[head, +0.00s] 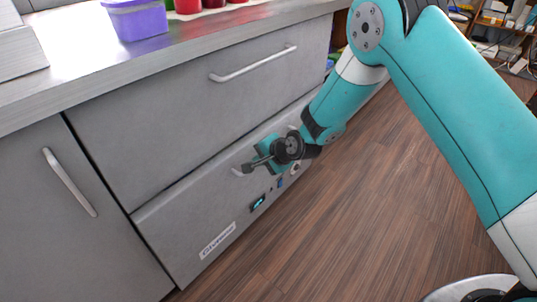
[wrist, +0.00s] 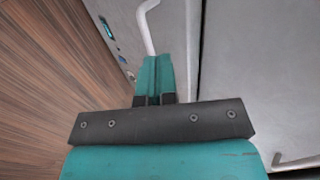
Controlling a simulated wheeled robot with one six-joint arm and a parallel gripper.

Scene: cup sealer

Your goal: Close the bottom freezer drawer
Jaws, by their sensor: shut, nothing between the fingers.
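The bottom freezer drawer (head: 190,222) is a grey front low in the counter unit, with a label and small controls on it. A dark line runs along its top edge. I cannot tell how far it stands out. My gripper (head: 246,168) is shut and empty at the drawer's front, by the light bar handle (head: 236,172). My arm and gripper hide most of the handle. In the wrist view the shut fingers (wrist: 154,62) point at the handle (wrist: 147,28), whose near end meets the fingertips. I cannot tell whether they touch.
The upper drawer (head: 200,110) has its own bar handle (head: 253,64) and looks shut. A cabinet door (head: 70,230) stands to the left. A purple container (head: 138,20) and red cups sit on the counter. The wooden floor (head: 370,190) in front is clear.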

